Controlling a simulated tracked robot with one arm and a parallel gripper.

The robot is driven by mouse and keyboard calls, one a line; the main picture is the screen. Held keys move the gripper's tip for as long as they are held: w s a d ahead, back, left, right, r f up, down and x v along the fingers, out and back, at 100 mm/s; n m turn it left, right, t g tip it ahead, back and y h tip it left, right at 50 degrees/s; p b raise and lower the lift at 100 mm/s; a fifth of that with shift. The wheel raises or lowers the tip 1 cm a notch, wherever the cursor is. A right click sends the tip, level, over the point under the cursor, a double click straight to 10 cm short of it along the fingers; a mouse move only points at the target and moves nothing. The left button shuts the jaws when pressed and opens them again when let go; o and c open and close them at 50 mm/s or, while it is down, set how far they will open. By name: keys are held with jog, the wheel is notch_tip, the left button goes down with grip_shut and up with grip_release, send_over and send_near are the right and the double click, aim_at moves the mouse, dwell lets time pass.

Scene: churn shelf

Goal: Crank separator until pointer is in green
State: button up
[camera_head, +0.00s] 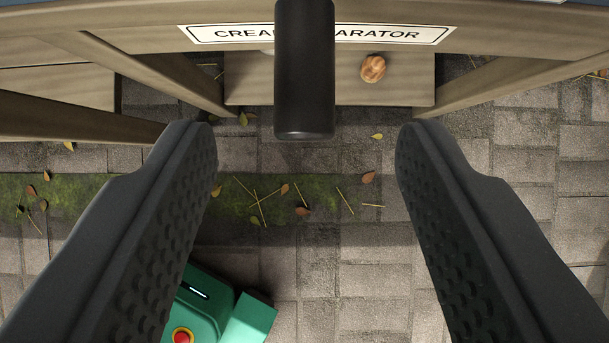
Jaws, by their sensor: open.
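My gripper (304,150) is open, with its two dark ridged fingers wide apart at left and right. A black cylindrical handle (305,75) comes down from the top edge at the middle of the picture. Its lower end lies between the two fingers near the tips, and no finger touches it. It looks like the crank's grip; what it joins to is out of view. A white sign (215,33) on the wooden stand's front edge reads as cream separator, partly covered by the handle. The separator's body, the pointer and the green zone are not in view.
The wooden stand (140,23) has legs and a low board (255,92) with a round brown object (373,68) on it. Below lies grey paving (350,265) with a mossy strip (330,195), leaves and straw. My green base shows at the lower left.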

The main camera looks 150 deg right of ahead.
aim_at(305, 101)
jog(key=shift+b+x, duration=0.4)
jog(key=shift+x, duration=2.2)
jog(key=shift+w+a+f, duration=0.2)
jog(key=shift+w+f, duration=0.05)
jog(key=shift+f, duration=0.25)
jog(key=shift+w+a+f+b, duration=0.15)
jog(key=shift+w+f+b, duration=0.1)
jog(key=shift+b, duration=0.25)
jog(key=c, duration=1)
